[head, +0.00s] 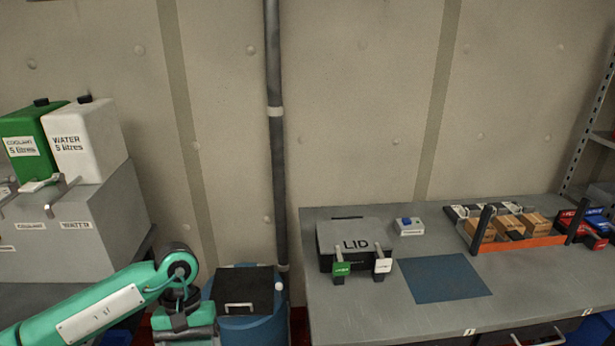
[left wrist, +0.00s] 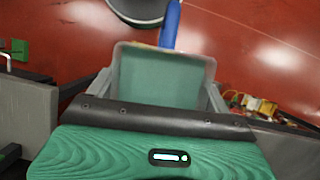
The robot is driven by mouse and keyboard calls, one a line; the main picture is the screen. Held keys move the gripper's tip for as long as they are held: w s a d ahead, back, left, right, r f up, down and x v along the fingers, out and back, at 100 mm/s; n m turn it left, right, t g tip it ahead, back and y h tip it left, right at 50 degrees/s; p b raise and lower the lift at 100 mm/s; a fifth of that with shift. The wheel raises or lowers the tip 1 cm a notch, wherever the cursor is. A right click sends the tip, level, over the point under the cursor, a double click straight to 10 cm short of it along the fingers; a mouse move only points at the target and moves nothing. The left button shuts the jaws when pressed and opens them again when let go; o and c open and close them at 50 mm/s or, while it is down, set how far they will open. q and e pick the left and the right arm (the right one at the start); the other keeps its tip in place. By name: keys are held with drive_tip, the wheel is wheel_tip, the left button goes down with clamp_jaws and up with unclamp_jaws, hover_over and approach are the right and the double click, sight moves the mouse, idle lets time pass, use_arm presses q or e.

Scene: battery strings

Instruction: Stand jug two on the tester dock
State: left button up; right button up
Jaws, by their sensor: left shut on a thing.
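My left arm comes in from the left in the head view, and its wrist bends down at the bottom edge, with the fingertips out of sight. In the left wrist view my left gripper (left wrist: 165,62) is shut on a pale green block-shaped thing (left wrist: 163,82), and I cannot tell what it is. A blue bar (left wrist: 170,24) shows just beyond it. A green COOLANT jug (head: 28,145) and a white WATER jug (head: 90,142) stand upright on a grey cabinet. No jug is marked two, and no tester dock is labelled. My right gripper is not in view.
The grey bench (head: 420,318) holds a black LID box (head: 345,240), a small grey box with a blue top (head: 408,227), a flat blue mat (head: 445,277) and an orange rack (head: 520,243). The mat is bare.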

use_arm(q)
drive_tip(key=shift+s+d+r+m+y, duration=0.2)
drive_tip(key=shift+d+m, duration=0.1)
drive_tip(key=shift+m, duration=0.25)
drive_tip(key=shift+s+d+r+m+y, duration=0.15)
drive_tip(key=shift+d+m+y, duration=0.1)
drive_tip(key=shift+m, duration=0.3)
